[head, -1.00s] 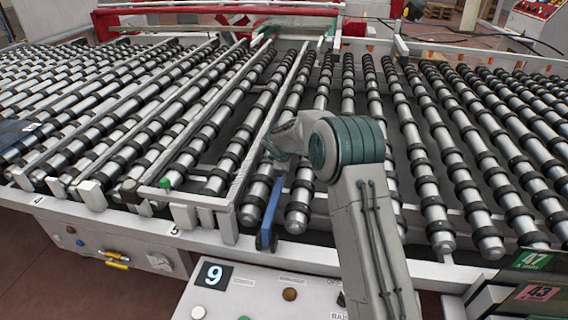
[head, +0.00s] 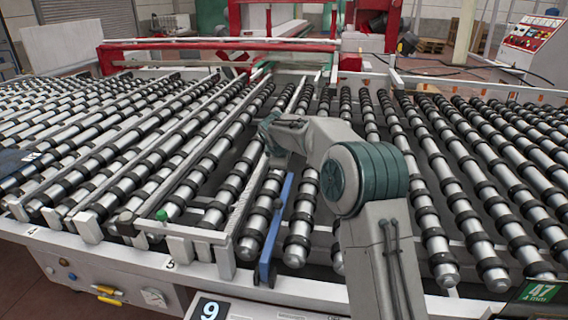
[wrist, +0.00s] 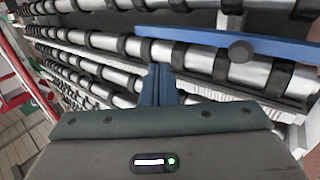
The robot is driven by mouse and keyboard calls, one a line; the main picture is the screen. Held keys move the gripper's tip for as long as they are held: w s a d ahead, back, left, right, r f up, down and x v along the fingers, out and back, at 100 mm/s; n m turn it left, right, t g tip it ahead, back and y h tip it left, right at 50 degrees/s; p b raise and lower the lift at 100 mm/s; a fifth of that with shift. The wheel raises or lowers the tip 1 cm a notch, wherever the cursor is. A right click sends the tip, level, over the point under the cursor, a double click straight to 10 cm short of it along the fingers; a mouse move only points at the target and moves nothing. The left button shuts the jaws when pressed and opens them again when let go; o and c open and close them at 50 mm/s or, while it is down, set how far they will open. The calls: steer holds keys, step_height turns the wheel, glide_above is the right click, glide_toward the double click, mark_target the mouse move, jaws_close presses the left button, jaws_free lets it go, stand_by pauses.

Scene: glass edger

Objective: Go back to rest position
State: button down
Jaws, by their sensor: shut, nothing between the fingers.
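My gripper (wrist: 160,85) shows in the wrist view with its two blue-grey fingers pressed together and nothing between them. It points at the roller conveyor, and a blue bar (wrist: 240,45) runs across the upper right of that view. In the head view my grey arm rises from the lower right and bends left over the rollers (head: 420,185). My gripper's fingers are hidden there behind the arm. The blue bar (head: 275,232) stands among the rollers just below the arm's far end. I cannot tell whether anything touches it.
The roller table's white front edge (head: 200,270) runs below the arm. A red machine frame (head: 180,52) stands behind.

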steer(key=s+d+r+m+g, duration=0.1)
steer(key=s+d+r+m, duration=0.15)
steer(key=s, duration=0.45)
steer(key=s+d+r+m, duration=0.2)
steer(key=s+d+r, duration=0.15)
steer(key=s, duration=0.45)
steer(key=s+d+r+m+g, duration=0.1)
steer(key=s+d+r+m, duration=0.2)
steer(key=s, duration=0.4)
steer(key=s+d+f+m, duration=0.2)
steer(key=s, duration=0.6)
steer(key=s+d+f+m, duration=0.1)
steer(key=s+f+m, duration=0.2)
steer(key=s, duration=0.6)
steer(key=s+d+f+m+g+y+b, duration=0.1)
steer(key=s+d+f+m, duration=0.1)
steer(key=s, duration=0.6)
steer(key=shift+s+d+f+m, duration=0.2)
steer(key=shift+d+f+m, duration=0.1)
steer(key=shift+m, duration=0.35)
